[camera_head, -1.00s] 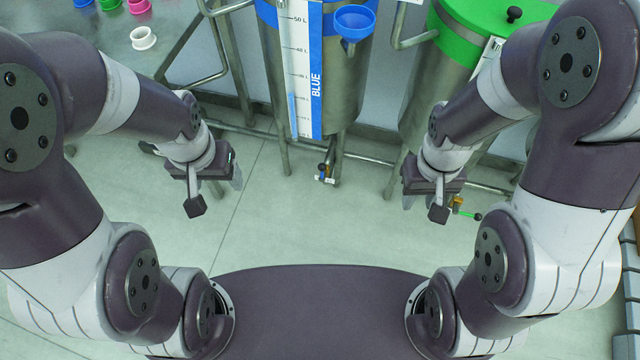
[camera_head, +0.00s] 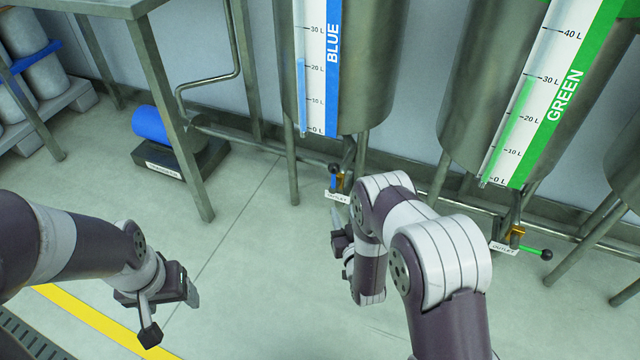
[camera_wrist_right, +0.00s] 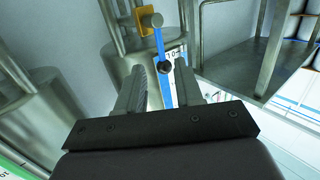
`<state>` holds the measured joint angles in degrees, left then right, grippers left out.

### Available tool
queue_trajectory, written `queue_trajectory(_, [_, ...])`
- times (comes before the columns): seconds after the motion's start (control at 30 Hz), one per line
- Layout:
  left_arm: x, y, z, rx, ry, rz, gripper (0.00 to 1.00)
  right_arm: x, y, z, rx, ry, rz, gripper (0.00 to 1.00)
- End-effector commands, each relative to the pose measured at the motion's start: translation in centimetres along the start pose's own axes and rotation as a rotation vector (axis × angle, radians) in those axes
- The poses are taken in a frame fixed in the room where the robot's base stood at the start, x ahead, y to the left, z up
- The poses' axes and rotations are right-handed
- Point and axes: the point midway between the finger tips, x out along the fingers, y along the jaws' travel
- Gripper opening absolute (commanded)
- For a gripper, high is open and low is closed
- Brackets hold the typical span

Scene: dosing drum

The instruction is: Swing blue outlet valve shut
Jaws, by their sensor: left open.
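The blue outlet valve is low under the blue drum (camera_head: 370,75), with a blue lever (camera_head: 333,182) ending in a black knob (camera_head: 334,168). The lever stands roughly upright in the head view, beside the brass valve body. My right gripper (camera_head: 340,226) is just below and in front of it. In the right wrist view, the blue lever (camera_wrist_right: 160,45) and its knob appear between the spread fingertips of my right gripper (camera_wrist_right: 160,75); contact is not visible. My left gripper (camera_head: 172,315) is open and empty above the floor at lower left.
An OUTLET tag (camera_head: 338,197) hangs by the valve. The green drum (camera_head: 490,90) stands to the right, its green outlet lever (camera_head: 532,250) pointing sideways. A table leg (camera_head: 180,125) and a blue pump-like unit (camera_head: 150,125) stand left. The middle floor is clear.

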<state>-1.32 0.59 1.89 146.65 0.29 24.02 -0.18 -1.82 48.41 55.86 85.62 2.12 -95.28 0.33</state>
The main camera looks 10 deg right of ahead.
Motion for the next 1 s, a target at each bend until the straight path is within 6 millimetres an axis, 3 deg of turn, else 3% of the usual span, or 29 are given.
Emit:
queue_trajectory(0.17, [0.7, 0.0, 0.1, 0.000, -0.001, 0.000, 0.70, 1.0, 0.0, -1.6, 0.001, 0.087, 0.000, 0.36])
queue_trajectory(0.6, [5.2, 0.0, 0.7, 0.000, -0.002, 0.000, 0.70, 11.1, 0.0, -2.2, 0.000, 0.084, 0.000, 0.36])
queue_trajectory(0.77, [5.6, 0.0, 0.7, 0.000, -0.001, 0.000, 0.70, 12.4, 0.0, -2.6, 0.000, 0.081, 0.000, 0.36])
queue_trajectory(1.0, [5.5, 0.0, 0.7, 0.000, -0.001, 0.000, 0.70, 12.6, 0.0, -2.8, 0.001, 0.080, 0.000, 0.36])
